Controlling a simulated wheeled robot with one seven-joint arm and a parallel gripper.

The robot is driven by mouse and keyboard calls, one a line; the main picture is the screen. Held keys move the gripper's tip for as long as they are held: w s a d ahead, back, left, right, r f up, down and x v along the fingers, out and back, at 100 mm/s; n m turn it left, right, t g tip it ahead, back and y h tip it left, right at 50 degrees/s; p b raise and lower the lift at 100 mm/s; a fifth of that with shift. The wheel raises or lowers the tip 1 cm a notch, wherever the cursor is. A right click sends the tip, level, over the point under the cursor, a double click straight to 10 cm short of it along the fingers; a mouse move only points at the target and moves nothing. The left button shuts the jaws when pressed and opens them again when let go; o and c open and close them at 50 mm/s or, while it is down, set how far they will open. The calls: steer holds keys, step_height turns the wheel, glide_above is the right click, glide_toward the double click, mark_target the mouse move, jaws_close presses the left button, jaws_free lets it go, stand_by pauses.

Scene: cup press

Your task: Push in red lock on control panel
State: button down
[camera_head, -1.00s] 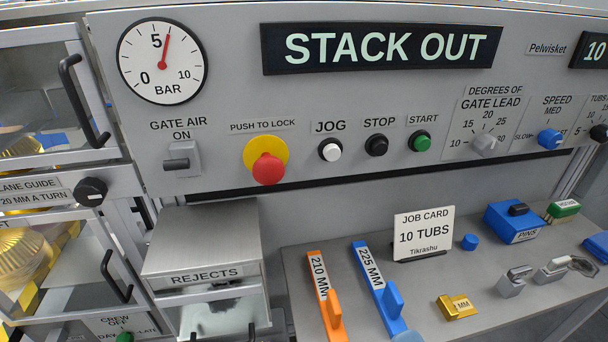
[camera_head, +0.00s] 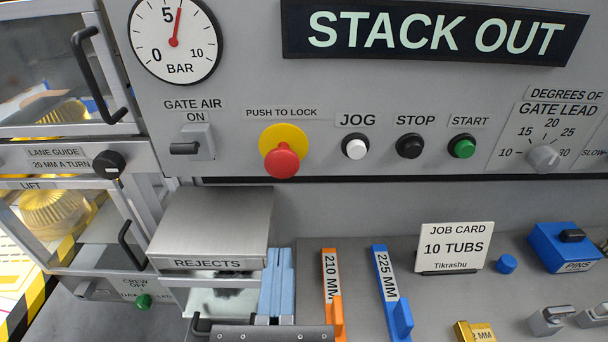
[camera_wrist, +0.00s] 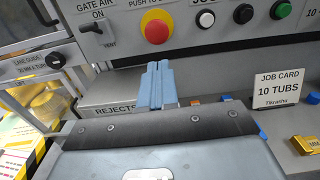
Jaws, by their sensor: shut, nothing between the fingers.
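The red lock button (camera_head: 282,160) sticks out from a yellow round plate (camera_head: 284,138) on the grey control panel, under the label PUSH TO LOCK. It also shows in the wrist view (camera_wrist: 157,31). My gripper (camera_head: 277,262) has light blue fingers, closed together with nothing between them. It is in front of and below the red button, beside the rejects box and apart from the panel. In the wrist view its fingertips (camera_wrist: 158,66) point up toward the button, with a gap in the picture between them.
White JOG (camera_head: 355,148), black STOP (camera_head: 410,146) and green START (camera_head: 462,147) buttons lie right of the lock. The gate air switch (camera_head: 197,143) is at its left. The rejects box (camera_head: 210,225) juts out below. Orange (camera_head: 333,300) and blue (camera_head: 392,295) gauges lie on the bench.

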steer(key=shift+a, duration=0.2)
steer(key=p, duration=0.2)
glide_toward(283, 168)
steer(key=w, duration=0.7)
steer(key=shift+d, duration=0.25)
